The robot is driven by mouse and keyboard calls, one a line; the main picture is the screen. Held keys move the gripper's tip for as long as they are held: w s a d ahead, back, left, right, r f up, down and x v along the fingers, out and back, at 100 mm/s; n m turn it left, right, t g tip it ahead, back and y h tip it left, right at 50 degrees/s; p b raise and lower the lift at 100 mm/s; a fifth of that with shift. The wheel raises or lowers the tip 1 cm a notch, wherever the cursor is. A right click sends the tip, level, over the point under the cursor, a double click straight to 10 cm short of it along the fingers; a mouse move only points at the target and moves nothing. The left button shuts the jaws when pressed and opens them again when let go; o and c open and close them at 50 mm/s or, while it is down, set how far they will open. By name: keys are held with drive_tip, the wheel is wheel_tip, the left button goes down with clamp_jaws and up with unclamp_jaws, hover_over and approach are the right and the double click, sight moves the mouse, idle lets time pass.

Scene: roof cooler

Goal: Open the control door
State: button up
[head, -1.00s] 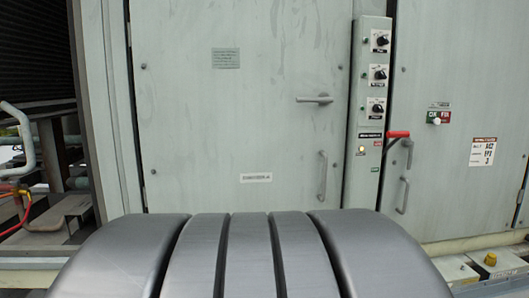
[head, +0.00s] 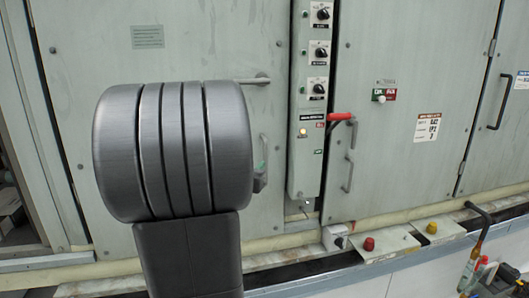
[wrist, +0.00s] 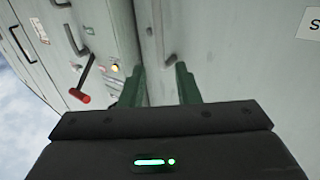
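A large grey-green door on the left (head: 75,75) is shut. It has a lever handle (head: 262,81) and a pull handle (head: 264,150), partly behind my arm. A second shut door on the right (head: 400,55) has a red-gripped lever (head: 340,117) and a pull handle (head: 349,172). I cannot tell which is the control door. My gripper (wrist: 158,72) shows two green fingers, apart and seemingly empty, in front of the grey surface. A small handle (wrist: 169,57) shows between them, farther off. In the head view my arm hides most of the gripper.
A narrow switch panel (head: 312,165) with several knobs stands between the doors. Another handle (head: 499,102) is at far right. A ledge along the bottom bears a red button (head: 369,243) and a yellow button (head: 432,227). Bottles (head: 480,275) stand at lower right.

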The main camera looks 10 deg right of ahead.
sight(265, 153)
drive_tip(key=p+x, duration=0.1)
drive_tip(key=x, duration=0.9)
drive_tip(key=shift+w+d, duration=0.2)
drive_tip(key=shift+w, duration=0.15)
drive_tip(key=shift+c, duration=0.2)
clamp_jaws()
